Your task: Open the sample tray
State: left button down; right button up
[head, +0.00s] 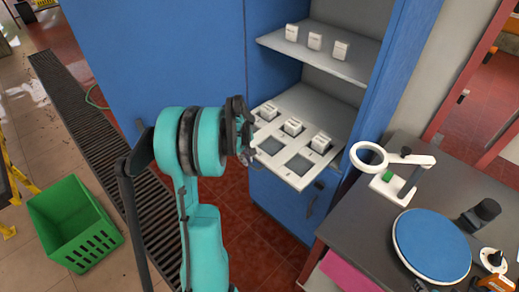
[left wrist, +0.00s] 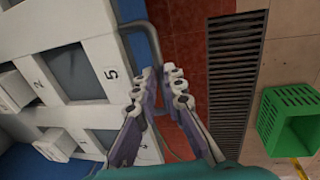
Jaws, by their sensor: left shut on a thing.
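The sample tray (head: 302,182) is a white panel with square wells, sticking out of the blue cabinet. Several small white boxes (head: 293,127) sit on it, and some wells are empty. In the left wrist view the tray (left wrist: 108,50) shows printed numbers, with a grey bar handle (left wrist: 153,38) along its edge. My left gripper (head: 246,140) is at the tray's left front edge. In the left wrist view my left gripper (left wrist: 160,90) is shut on the handle, whose gripped part is mostly hidden between the fingers. My right gripper is not in view.
A blue cabinet (head: 165,60) has a shelf (head: 320,62) with 3 white boxes above the tray. A dark bench with a white ring magnifier (head: 368,158) and a blue disc (head: 432,243) stands at right. A green crate (head: 75,222) is on the floor at left.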

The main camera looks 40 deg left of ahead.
pick_arm(q)
jog(key=shift+s+a, duration=0.15)
jog(key=shift+s, duration=1.3)
jog(key=shift+s+a, duration=0.1)
jog(key=shift+s, duration=1.3)
jog(key=c, duration=1.6)
grip_release()
notch_tip(320, 180, up, 12)
jog(key=s, duration=0.2)
jog(key=shift+s+f, duration=0.1)
